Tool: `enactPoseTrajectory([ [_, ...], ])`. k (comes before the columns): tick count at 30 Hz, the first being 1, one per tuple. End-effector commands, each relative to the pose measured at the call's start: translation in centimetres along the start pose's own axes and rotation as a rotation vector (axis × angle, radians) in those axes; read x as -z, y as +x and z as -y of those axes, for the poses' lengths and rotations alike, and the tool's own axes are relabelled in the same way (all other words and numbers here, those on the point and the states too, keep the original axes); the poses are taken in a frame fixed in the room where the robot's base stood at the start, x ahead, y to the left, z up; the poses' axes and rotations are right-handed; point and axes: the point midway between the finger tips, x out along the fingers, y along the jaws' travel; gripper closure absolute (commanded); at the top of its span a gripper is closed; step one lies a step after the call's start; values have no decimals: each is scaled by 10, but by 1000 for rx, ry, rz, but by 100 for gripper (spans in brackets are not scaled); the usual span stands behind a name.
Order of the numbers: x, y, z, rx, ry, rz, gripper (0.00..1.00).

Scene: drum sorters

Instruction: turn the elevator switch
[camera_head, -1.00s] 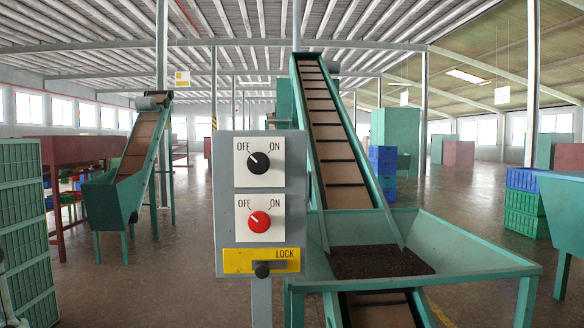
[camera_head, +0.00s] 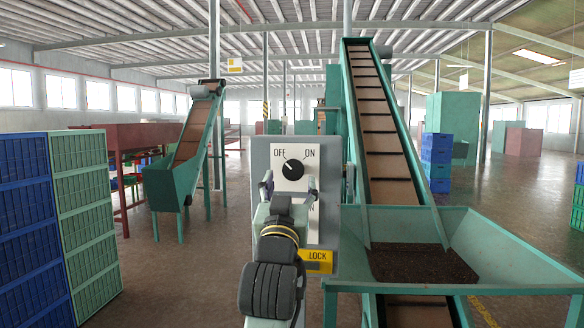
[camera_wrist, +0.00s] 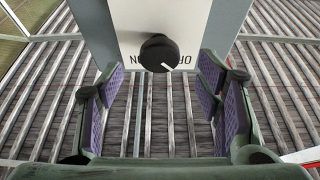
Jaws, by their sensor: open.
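The grey control box (camera_head: 261,158) stands near the middle of the head view. Its upper white plate, marked OFF and ON, carries a black knob (camera_head: 293,168) with its white pointer towards OFF. The black knob also shows at the top middle of the wrist view (camera_wrist: 157,50). My gripper (camera_head: 289,187) is in front of the box, just below the black knob in the picture. In the wrist view my gripper (camera_wrist: 165,88) is open and empty, with the knob beyond the gap between its purple pads. My arm hides the lower switch and part of the yellow LOCK plate (camera_head: 318,256).
A green hopper (camera_head: 480,238) with dark material and an inclined conveyor (camera_head: 376,122) stand close right of the box. Stacked blue crates (camera_head: 30,215) and green crates (camera_head: 88,210) stand at left. Open floor lies between crates and box.

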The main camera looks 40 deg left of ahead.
Motion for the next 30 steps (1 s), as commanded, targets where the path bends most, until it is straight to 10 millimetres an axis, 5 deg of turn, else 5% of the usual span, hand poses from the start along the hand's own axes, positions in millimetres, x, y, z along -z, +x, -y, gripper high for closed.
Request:
enactPoseTrajectory([
  [6, 2, 31, 0, 0, -1, 0, 41],
  [18, 0, 38, 0, 1, 0, -2, 41],
  [30, 0, 38, 1, 2, 0, -2, 67],
])
